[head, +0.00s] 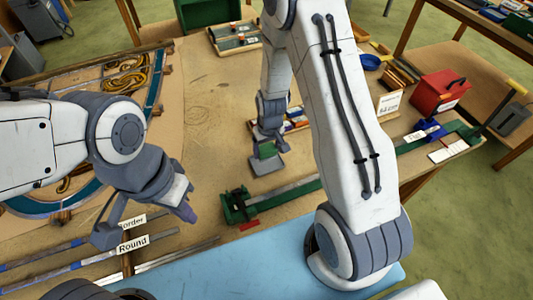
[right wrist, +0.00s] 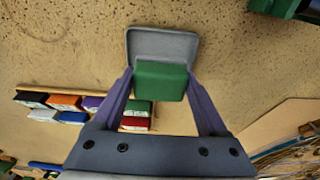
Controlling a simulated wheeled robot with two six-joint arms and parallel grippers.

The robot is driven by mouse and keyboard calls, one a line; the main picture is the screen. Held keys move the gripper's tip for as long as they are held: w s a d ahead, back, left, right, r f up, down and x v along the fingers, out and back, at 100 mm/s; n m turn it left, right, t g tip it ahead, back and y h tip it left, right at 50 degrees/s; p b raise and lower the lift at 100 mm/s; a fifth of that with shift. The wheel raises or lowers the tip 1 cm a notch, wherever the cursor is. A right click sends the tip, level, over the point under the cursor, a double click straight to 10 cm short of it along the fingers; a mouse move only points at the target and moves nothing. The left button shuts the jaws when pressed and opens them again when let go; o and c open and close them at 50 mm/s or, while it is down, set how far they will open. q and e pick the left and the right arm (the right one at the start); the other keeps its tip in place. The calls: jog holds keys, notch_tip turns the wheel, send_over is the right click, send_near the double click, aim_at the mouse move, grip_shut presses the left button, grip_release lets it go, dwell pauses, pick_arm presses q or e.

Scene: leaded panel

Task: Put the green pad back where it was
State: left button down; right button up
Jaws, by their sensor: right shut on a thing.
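The green pad (right wrist: 161,80) sits between the two fingers of my right gripper (right wrist: 161,84) in the right wrist view. In the head view the pad (head: 267,150) shows small below my right gripper (head: 268,142), which is shut on it. A grey rounded plate (right wrist: 163,44) lies just beyond the pad; it also shows in the head view (head: 266,166). I cannot tell whether the pad touches it or is fixed to it. My left gripper (head: 147,222) is open and empty, its fingers spread above the metal strips near the labels.
Several coloured blocks (right wrist: 62,103) lie beside the right gripper, partly hidden by it. A green clamp (head: 238,206) with a long metal bar stands nearer me. The leaded panel (head: 154,95) fills the left of the table. A red box (head: 439,93) is at right.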

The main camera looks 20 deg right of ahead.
aim_at(267, 157)
notch_tip(267, 157, down, 3)
jog(key=shift+f+b, duration=0.1)
jog(key=shift+b, duration=0.35)
jog(key=shift+f, duration=0.35)
jog(key=shift+f+b, duration=0.2)
jog(key=shift+b, duration=0.2)
jog(key=o, duration=1)
jog(key=shift+o, duration=0.2)
jog(key=shift+r, duration=0.15)
